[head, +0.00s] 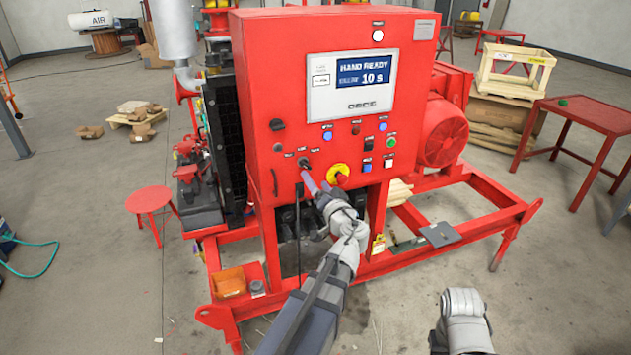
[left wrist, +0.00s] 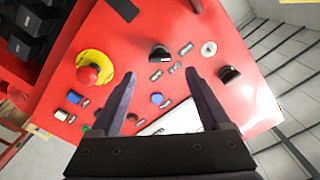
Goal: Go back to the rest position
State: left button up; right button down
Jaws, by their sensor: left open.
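My left gripper (head: 314,181) is in front of the lower part of the red control panel (head: 290,95). In the left wrist view its two fingers (left wrist: 160,76) are spread apart with nothing held between them. A black selector knob (left wrist: 160,53) shows just beyond the gap between the fingertips; it also shows in the head view (head: 304,161). I cannot tell whether a fingertip touches the panel. The red emergency stop button (left wrist: 88,74) on its yellow ring is beside the fingers. On my right side only a grey arm link shows at the bottom; the right gripper is out of view.
The panel's display (head: 362,74) reads "HAND READY" and "10 s". The red skid frame (head: 440,245) reaches out below and to the right. A red stool (head: 148,199) stands left, a red table (head: 590,113) right. Open floor lies at the lower right.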

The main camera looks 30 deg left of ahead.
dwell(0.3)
pick_arm(q)
jog(key=s+d+f+g+h, duration=0.3)
jog(key=s+d+f, duration=0.1)
jog(key=d+f, duration=0.35)
jog(key=s+d+f+g+h, duration=0.3)
jog(key=s+d+f, duration=0.25)
jog(key=f, duration=0.25)
jog(key=s+d+f+m+g+h, duration=0.3)
jog(key=s+d, duration=0.3)
jog(key=d, duration=0.3)
jog(key=s+d+f+m+g+h, duration=0.2)
jog(key=s+d, duration=0.4)
jog(key=d, duration=0.3)
jog(key=shift+s+f+m+g+h, duration=0.3)
jog(key=shift+f+m+g+h, duration=0.1)
jog(key=shift+f+h, duration=0.35)
jog(key=shift+c, duration=0.2)
